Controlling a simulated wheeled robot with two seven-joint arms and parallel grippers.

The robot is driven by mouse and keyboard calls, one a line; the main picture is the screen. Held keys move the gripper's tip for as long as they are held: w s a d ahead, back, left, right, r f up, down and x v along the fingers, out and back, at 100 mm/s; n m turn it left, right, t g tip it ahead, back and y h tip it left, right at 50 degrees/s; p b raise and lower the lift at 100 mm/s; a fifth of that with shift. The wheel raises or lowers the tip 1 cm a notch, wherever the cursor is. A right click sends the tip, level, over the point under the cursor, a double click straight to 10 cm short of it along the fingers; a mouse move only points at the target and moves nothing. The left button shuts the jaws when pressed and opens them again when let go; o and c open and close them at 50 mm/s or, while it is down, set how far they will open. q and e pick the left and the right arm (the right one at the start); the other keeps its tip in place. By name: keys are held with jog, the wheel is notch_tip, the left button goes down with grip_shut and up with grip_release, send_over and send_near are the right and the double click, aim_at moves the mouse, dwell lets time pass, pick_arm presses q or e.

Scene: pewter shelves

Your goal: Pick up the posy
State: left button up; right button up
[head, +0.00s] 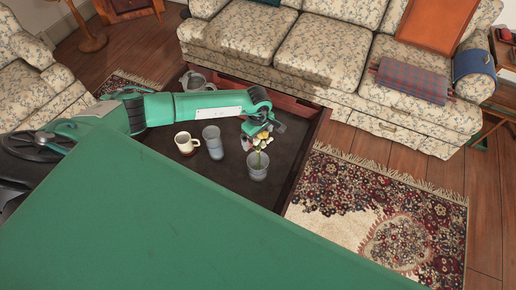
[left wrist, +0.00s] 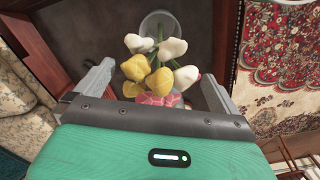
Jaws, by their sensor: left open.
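The posy (head: 260,141) is a small bunch of white, yellow and pink blooms on green stems. It stands in a clear glass (head: 258,168) on the dark tray-like table. My left gripper (head: 264,122) is open, just above and behind the blooms in the head view. In the left wrist view, the posy (left wrist: 155,62) lies between the two spread fingers of my left gripper (left wrist: 157,74), with the glass (left wrist: 161,24) beyond it. The lower blooms are partly hidden by the gripper body. I cannot tell whether a finger touches a bloom. My right gripper is out of view.
A white mug (head: 186,144) and a blue-grey tumbler (head: 213,142) stand left of the glass, below my left forearm. A metal pot (head: 194,79) is at the table's back left. The table's raised wooden rim (head: 307,142) lies to the right. A floral sofa (head: 325,50) stands behind.

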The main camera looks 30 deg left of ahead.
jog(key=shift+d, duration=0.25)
pick_arm(q)
jog(key=shift+c, duration=0.9)
jog(key=c, duration=0.8)
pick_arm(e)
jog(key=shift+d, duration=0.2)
pick_arm(q)
jog(key=shift+r, duration=0.1)
